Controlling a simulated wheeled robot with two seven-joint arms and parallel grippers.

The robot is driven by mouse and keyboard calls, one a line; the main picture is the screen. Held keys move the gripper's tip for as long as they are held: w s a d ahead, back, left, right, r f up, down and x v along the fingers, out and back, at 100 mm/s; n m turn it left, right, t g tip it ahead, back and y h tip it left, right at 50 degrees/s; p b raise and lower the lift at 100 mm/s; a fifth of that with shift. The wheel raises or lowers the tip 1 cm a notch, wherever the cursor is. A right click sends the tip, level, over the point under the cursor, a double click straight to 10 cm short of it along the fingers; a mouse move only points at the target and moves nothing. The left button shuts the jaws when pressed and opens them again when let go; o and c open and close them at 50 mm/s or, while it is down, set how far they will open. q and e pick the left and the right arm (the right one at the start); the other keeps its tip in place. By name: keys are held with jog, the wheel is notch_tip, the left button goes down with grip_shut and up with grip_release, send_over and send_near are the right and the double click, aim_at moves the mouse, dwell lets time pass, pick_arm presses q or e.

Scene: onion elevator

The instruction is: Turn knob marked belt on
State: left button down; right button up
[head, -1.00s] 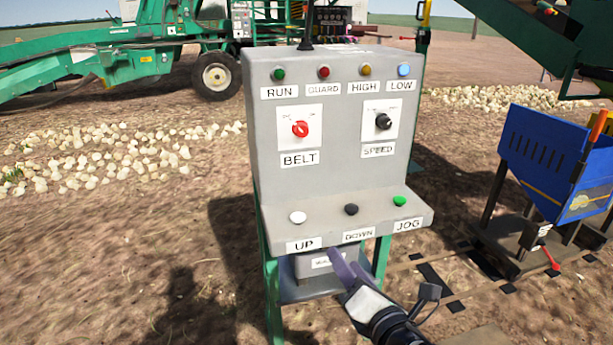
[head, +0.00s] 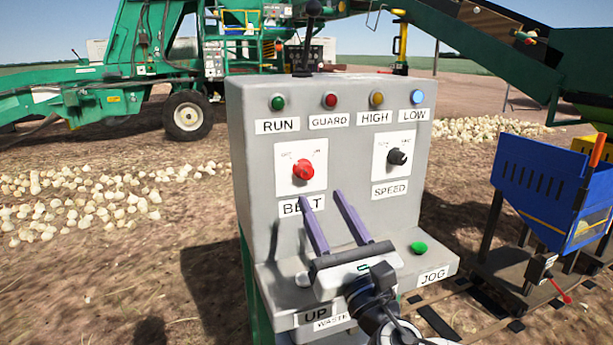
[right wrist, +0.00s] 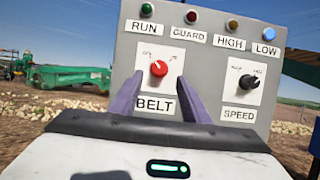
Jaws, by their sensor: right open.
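The red belt knob (head: 303,169) sits on a white plate above the BELT label (head: 301,205) on the grey control box (head: 262,130). In the right wrist view the red knob (right wrist: 158,68) shows between and beyond the two fingers. My right gripper (head: 322,197) is open and empty, its purple fingers pointing up at the panel. In the head view its fingertips are just below and to the right of the knob, apart from it. The right gripper also shows in the right wrist view (right wrist: 160,85). My left gripper is not in view.
The black speed knob (head: 397,157) is right of the belt knob. Several lamps line the panel top. A blue hopper (head: 550,190) stands at right.

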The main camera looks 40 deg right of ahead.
aim_at(308, 174)
jog(key=x, duration=0.6)
jog(key=shift+p, duration=0.3)
jog(key=shift+w+d+r, duration=0.15)
jog(key=shift+w, duration=0.55)
jog(key=shift+c, duration=0.4)
jog(key=c, duration=1)
jog(key=shift+o, duration=0.2)
